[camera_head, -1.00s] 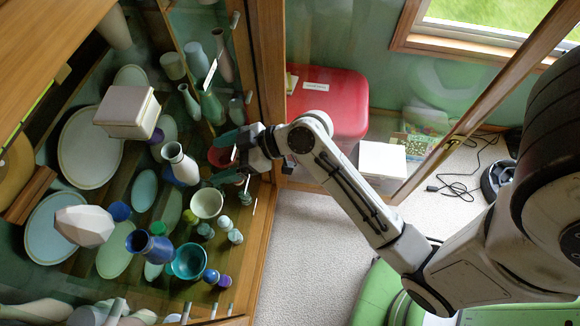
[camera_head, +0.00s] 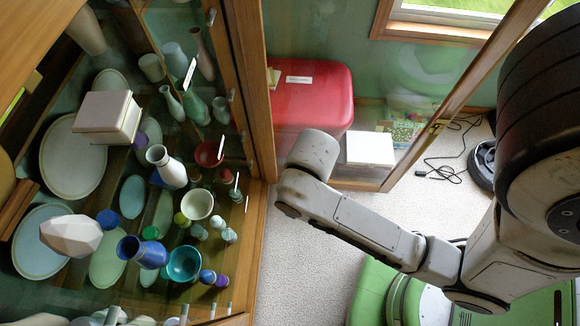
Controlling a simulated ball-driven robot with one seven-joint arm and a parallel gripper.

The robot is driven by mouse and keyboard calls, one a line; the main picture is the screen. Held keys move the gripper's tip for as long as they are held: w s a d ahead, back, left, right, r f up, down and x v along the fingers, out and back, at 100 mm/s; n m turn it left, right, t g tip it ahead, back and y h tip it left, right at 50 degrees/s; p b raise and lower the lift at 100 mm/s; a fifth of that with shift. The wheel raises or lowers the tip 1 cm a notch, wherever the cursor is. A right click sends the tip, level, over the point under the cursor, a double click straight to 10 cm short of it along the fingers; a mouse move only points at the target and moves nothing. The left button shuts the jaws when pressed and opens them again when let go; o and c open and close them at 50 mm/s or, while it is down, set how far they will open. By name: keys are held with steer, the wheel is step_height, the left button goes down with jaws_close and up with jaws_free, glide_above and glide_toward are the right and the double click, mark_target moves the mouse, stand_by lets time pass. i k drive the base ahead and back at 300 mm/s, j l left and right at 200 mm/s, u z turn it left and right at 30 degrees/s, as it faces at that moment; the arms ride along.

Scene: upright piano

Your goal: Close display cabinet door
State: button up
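The display cabinet (camera_head: 253,235) fills the left side, its wooden front edge running down the picture and its shelves holding dishes. Its glass door stands wide open to the right, with a wooden frame (camera_head: 480,75) and a small brass-coloured handle (camera_head: 436,128). A red box and a white box show through the glass. My arm reaches in from the right and bends in front of the lower part of the door, outside the cabinet opening. My gripper's fingers do not show; the arm's last visible part hides them or they point away. I cannot tell whether the arm touches the door.
Several vases and bowls, including a teal bowl (camera_head: 185,263) and a red bowl (camera_head: 208,154), stand inside near the cabinet's front. Beyond the door are the red box (camera_head: 310,95), the white box (camera_head: 370,149) and a black cable (camera_head: 445,160). Carpet (camera_head: 300,260) before the cabinet is clear.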

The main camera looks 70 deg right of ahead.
mark_target(520, 16)
steer(key=l+u, duration=0.2)
steer(key=l, duration=0.25)
steer(key=k+l+u, duration=0.2)
steer(key=l, duration=0.25)
steer(key=l+u, duration=0.2)
steer(key=l, duration=0.25)
steer(key=k+j+z, duration=0.2)
steer(key=z, duration=0.25)
steer(key=k+j+z, duration=0.25)
steer(key=z, duration=0.25)
steer(key=k+j+z, duration=0.2)
steer(key=z, duration=0.25)
steer(key=k+z, duration=0.2)
steer(key=z, duration=0.35)
steer(key=i+l+z, duration=0.1)
steer(key=z, duration=0.3)
